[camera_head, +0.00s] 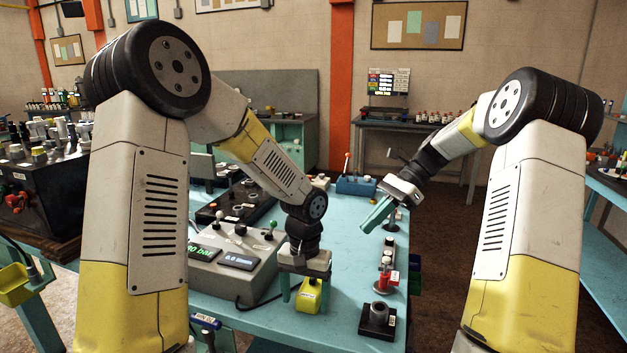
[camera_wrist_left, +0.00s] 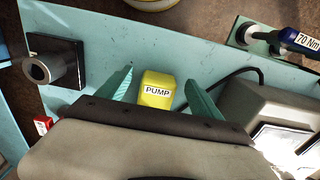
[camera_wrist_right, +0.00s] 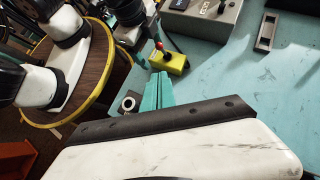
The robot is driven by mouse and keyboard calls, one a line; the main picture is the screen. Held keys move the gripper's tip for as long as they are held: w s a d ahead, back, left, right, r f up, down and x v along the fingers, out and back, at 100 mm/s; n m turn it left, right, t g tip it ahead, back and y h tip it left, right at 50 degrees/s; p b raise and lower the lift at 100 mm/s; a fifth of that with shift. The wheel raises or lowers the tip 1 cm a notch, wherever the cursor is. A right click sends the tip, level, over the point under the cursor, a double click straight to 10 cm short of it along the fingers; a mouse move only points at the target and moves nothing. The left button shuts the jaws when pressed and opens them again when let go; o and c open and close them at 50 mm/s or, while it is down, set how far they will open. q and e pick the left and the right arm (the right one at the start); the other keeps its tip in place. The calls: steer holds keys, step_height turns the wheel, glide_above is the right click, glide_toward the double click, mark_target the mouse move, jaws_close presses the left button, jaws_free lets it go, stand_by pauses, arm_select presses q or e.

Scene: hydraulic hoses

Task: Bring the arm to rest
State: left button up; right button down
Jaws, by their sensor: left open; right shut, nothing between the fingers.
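My left gripper (camera_head: 306,287) points down over the table beside the grey control box. Its two teal fingers are apart, with a yellow block labelled PUMP (camera_wrist_left: 157,90) between or just beyond them in the left wrist view. The block also shows in the head view (camera_head: 309,296); I cannot tell whether a finger touches it. My right gripper (camera_head: 376,217) is raised at the right side of the table. Its teal fingers are together and empty, and they also show in the right wrist view (camera_wrist_right: 158,92).
The grey control box (camera_head: 228,262) with displays stands left of the left gripper. A black block with a grey cylinder (camera_head: 378,318) sits at the table's near right corner. A red-based part (camera_head: 386,281) stands near the right edge. A blue box (camera_head: 356,186) is at the back.

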arm_select(q)
step_height(320, 180, up, 9)
steer(key=s+a+r+n+t+h, duration=0.2)
steer(key=s+a+r+t, duration=0.4)
steer(key=s+a+r, duration=0.6)
steer(key=shift+s+a+r+n, duration=0.25)
steer(key=shift+s+r+n, duration=0.2)
steer(key=shift+s, duration=0.8)
arm_select(e)
steer(key=s+r+n+t+h, duration=0.3)
steer(key=s+n, duration=0.4)
steer(key=s, duration=0.4)
steer(key=s+r+n+t+h, duration=0.3)
steer(key=s+n+t, duration=0.3)
steer(key=s, duration=0.6)
steer(key=shift+s+r+n+h, duration=0.25)
steer(key=shift+r+n, duration=0.35)
steer(key=shift+n, duration=0.6)
steer(key=shift+w, duration=0.15)
